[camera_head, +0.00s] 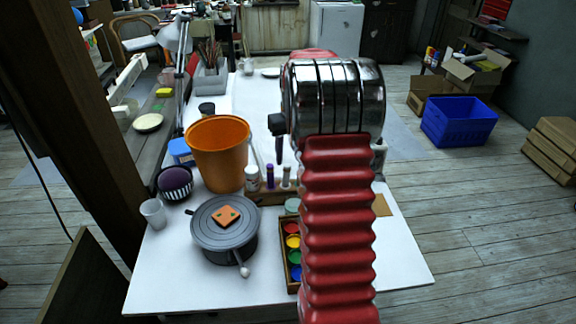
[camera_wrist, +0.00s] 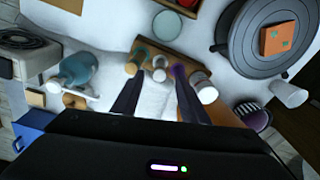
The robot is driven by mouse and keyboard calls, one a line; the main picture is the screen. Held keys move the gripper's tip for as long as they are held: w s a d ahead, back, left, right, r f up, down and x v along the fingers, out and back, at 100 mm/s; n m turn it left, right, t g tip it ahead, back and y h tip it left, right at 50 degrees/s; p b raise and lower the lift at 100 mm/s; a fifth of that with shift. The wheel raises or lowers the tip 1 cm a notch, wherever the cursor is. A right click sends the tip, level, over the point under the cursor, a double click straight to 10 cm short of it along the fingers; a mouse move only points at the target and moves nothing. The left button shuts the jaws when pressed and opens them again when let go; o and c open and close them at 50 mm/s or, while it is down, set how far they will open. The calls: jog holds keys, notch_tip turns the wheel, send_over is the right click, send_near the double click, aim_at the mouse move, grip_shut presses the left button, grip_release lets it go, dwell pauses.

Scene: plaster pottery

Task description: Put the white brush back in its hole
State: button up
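My gripper (camera_wrist: 158,80) is open, with its two dark fingers apart in the wrist view. Nothing is clearly held between them. A wooden holder (camera_wrist: 222,108) lies beyond the fingers, with several upright pieces along it. Among them are a purple-topped piece (camera_wrist: 178,71) and a pale-topped piece (camera_wrist: 159,74). The holder (camera_head: 270,197) also shows in the head view, partly hidden by my arm. A thin white piece (camera_wrist: 80,91) lies beside a teal bottle (camera_wrist: 77,68) and may be the white brush, but I cannot tell. No empty hole is clear.
A grey lidded pot (camera_head: 225,243), an orange bucket (camera_head: 218,158) and a paint tray (camera_head: 290,272) stand on the white table (camera_head: 180,285). A small white cup (camera_head: 153,213) is at the left edge. The table's front right is clear.

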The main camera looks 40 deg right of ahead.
jog(key=shift+s+r, duration=0.2)
jog(key=shift+r, duration=1.95)
jog(key=shift+w+d, duration=0.1)
jog(key=s+a+r+n+t, duration=0.1)
jog(key=s+a+r, duration=0.1)
jog(key=s+a, duration=0.5)
jog(key=s+a+r+n+t, duration=0.1)
jog(key=s+a, duration=0.7)
jog(key=a, duration=0.8)
jog(key=s+a+r+n+t, duration=0.1)
jog(key=s+a+r, duration=0.3)
jog(key=s+a, duration=0.4)
jog(key=a+t, duration=0.1)
jog(key=a, duration=0.3)
jog(key=shift+r+n+t, duration=0.15)
jog(key=shift+n+t, duration=0.15)
jog(key=shift+n, duration=0.1)
jog(key=shift+c, duration=0.2)
